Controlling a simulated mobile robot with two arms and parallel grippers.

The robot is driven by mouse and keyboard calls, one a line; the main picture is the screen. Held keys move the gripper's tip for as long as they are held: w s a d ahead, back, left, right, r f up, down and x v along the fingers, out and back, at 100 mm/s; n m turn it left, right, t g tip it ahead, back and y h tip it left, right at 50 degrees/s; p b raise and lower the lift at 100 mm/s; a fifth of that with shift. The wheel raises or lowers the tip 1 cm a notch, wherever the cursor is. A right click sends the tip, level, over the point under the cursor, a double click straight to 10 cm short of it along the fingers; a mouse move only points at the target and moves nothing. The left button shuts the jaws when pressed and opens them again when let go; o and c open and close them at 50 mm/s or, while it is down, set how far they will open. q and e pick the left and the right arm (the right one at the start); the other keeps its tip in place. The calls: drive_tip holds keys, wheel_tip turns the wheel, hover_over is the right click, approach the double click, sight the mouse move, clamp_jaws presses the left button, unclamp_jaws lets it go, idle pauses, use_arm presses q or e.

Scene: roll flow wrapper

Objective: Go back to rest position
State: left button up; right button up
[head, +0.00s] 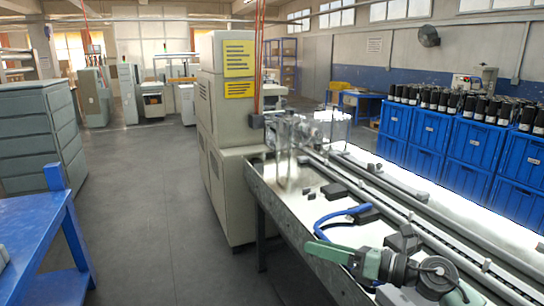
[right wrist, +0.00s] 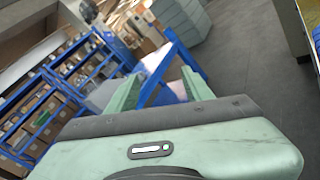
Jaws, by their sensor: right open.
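My right gripper (head: 322,249) is in the lower right of the head view, with pale green fingers pointing left at the near edge of the wrapper machine's long bed (head: 290,205). In the right wrist view the two fingers of this gripper (right wrist: 160,78) stand apart with nothing held between them. Blue table framing shows behind the gap. My right arm covers part of the machine bed. My left gripper is not in view.
A beige cabinet (head: 229,195) with yellow labels stands behind the bed. A blue hose (head: 345,213) and dark blocks lie on the bed. Blue crates (head: 465,150) line the right side. A blue table (head: 32,232) is at left. The grey floor between is clear.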

drive_tip(key=s+d+f+m+t+h, duration=0.1)
drive_tip(key=s+d+f+m+h, duration=0.4)
drive_tip(key=m, duration=0.7)
drive_tip(key=s+d+f+m+t+h, duration=0.25)
drive_tip(key=f+m+h, duration=0.35)
drive_tip(key=m, duration=0.5)
drive_tip(key=s+d+f+m+t+h, duration=0.1)
drive_tip(key=s+d+f+m+h, duration=0.4)
drive_tip(key=m, duration=0.7)
drive_tip(key=s+a+f+m+g, duration=0.1)
drive_tip(key=s+f+m+g, duration=0.2)
drive_tip(key=s, duration=0.4)
drive_tip(key=s+a+f+g+y, duration=0.1)
drive_tip(key=s+f+g, duration=0.35)
drive_tip(key=s, duration=0.35)
drive_tip(key=s+a+f+m+g, duration=0.1)
drive_tip(key=s+f+m+g, duration=0.1)
drive_tip(key=s+f, duration=0.4)
wheel_tip(320, 180, down, 22)
drive_tip(key=s+g+p, duration=0.2)
drive_tip(key=s+d+f+p, duration=0.1)
drive_tip(key=s+d+f, duration=0.1)
drive_tip(key=s+f, duration=1.3)
drive_tip(key=shift+s+d+f+g, duration=0.15)
drive_tip(key=shift+s+d+g, duration=0.25)
drive_tip(key=shift+s, duration=0.75)
